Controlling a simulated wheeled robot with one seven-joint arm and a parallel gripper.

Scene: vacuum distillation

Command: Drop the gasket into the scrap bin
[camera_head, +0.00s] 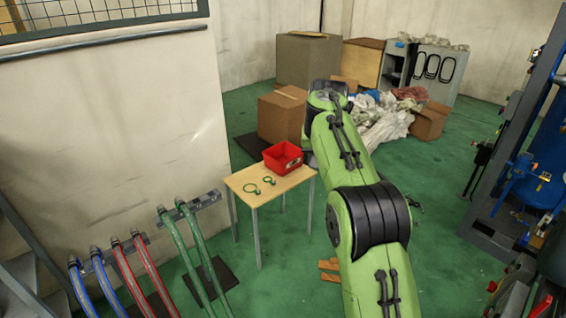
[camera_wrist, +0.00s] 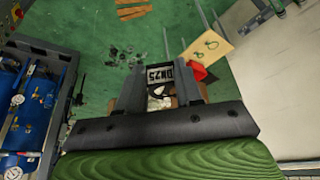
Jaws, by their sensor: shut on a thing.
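In the wrist view my gripper (camera_wrist: 160,88) is shut on a small flat thing with a pale label reading DN25 (camera_wrist: 158,74). It appears to be the gasket, but its full shape is hard to make out. The red scrap bin (camera_head: 283,156) stands at the back of the small wooden table (camera_head: 242,181) in the head view. The bin also shows in the wrist view (camera_wrist: 199,71), right of my fingers and apart from them. Two green rings, a larger one (camera_head: 250,188) and a smaller one (camera_head: 268,180), lie on the table. In the head view my gripper is hidden by my arm.
Cardboard boxes (camera_head: 282,117) and pale plastic sheeting (camera_head: 380,128) lie behind the table. Blue, red and green hoses (camera_head: 187,258) run along the left wall. A blue tank in a frame (camera_head: 550,150) stands at the right.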

